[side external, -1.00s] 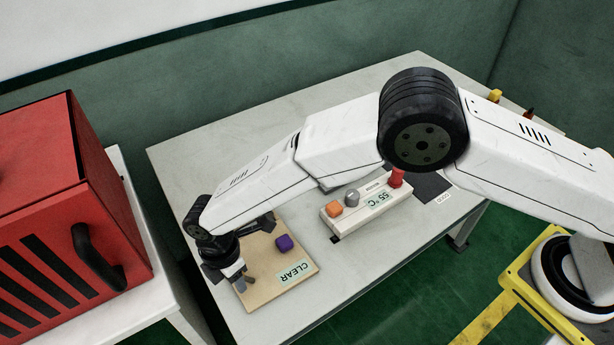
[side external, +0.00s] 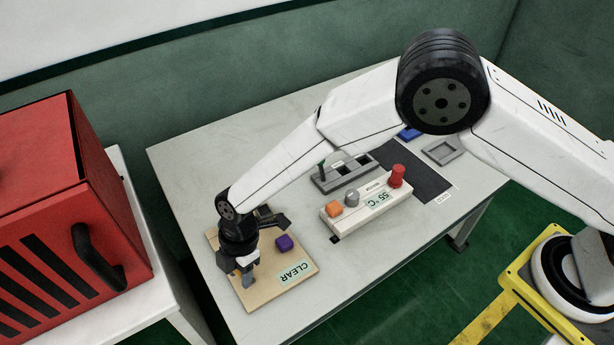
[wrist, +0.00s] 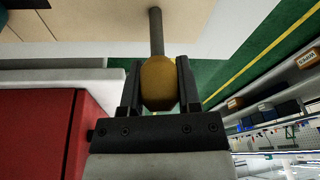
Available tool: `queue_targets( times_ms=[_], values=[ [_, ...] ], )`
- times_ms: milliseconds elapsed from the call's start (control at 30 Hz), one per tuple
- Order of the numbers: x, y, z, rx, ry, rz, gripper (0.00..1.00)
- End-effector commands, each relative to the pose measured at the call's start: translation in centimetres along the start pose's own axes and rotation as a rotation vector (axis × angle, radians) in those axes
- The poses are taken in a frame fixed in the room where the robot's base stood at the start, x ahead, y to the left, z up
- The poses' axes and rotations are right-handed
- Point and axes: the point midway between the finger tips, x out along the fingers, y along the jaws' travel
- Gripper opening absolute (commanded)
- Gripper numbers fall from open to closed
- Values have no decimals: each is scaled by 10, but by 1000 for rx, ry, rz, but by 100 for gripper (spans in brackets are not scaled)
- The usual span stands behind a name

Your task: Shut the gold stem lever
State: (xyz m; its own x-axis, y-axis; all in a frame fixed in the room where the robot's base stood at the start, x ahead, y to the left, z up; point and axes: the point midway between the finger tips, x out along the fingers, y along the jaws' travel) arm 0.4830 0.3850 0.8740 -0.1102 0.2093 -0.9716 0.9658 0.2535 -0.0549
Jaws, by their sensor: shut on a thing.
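The gold lever knob (wrist: 158,85) sits between my two fingers in the wrist view. Its grey stem (wrist: 156,30) runs up from it to the top of that view, towards the tan board. My gripper (wrist: 158,68) is shut on the knob, with a finger against each side. In the side view my gripper (side external: 247,277) is over the left part of the tan board (side external: 300,268), and a small bit of gold shows beside it. The rest of the lever is hidden there by my gripper.
A purple knob (side external: 284,243) stands on the board close to the right of my gripper, above the CLEAR label (side external: 293,273). A white control box (side external: 370,204) and a grey slotted block (side external: 345,174) lie further right. A red cabinet (side external: 70,200) stands left.

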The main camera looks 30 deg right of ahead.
Motion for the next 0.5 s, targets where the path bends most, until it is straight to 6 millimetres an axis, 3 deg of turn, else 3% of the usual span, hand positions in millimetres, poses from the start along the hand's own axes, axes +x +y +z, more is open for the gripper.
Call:
queue_targets(
  times_ms=[500],
  values=[
    [-6, -4, 14, -18, 210, 51, 0]
  ],
)
